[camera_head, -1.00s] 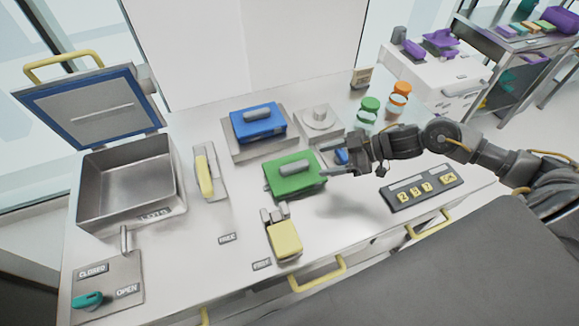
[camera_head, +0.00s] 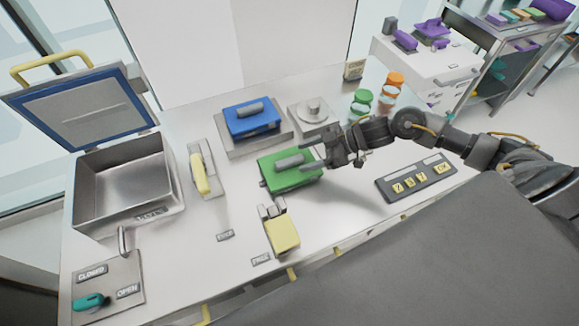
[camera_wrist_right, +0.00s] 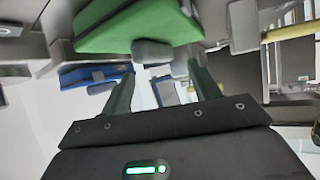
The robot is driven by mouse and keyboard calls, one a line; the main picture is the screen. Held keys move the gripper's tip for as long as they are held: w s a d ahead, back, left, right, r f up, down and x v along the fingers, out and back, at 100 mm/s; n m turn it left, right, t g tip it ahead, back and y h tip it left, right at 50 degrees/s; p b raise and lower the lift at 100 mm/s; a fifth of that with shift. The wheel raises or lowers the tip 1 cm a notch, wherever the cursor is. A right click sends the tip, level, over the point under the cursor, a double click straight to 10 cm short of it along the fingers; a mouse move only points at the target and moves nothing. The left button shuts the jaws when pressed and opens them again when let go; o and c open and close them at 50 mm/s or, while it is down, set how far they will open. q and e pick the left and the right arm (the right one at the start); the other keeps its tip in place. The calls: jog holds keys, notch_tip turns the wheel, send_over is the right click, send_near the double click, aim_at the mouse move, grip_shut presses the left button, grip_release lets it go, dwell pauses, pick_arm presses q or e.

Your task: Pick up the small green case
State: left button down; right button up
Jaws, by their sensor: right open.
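The small green case (camera_head: 284,174) lies on the steel table with a grey handle (camera_head: 290,162) on top. My right gripper (camera_head: 312,154) comes in from the right and is open. Its fingers reach over the right part of the case, near the end of the handle. In the right wrist view the green case (camera_wrist_right: 130,28) is at the top, ahead of the open right gripper (camera_wrist_right: 160,78). Its grey handle (camera_wrist_right: 152,52) shows between the fingers, and I cannot tell whether they touch it. My left gripper is not in view.
A blue case (camera_head: 250,122) on a grey base stands behind the green one. A yellow block (camera_head: 283,234) is in front. An open steel bin (camera_head: 128,222) is at the left. A keypad (camera_head: 416,178), jars (camera_head: 361,100) and a round knob (camera_head: 314,108) are to the right.

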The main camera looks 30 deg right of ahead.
aim_at(292, 160)
jog(key=p+x, duration=0.1)
jog(key=x, duration=0.3)
jog(key=shift+w+d, duration=0.1)
jog(key=shift+w, duration=0.1)
jog(key=shift+a+f, duration=0.15)
jog(key=shift+a, duration=0.1)
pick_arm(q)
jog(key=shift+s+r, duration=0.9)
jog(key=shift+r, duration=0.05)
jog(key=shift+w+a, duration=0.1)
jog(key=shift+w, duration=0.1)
pick_arm(e)
grip_shut()
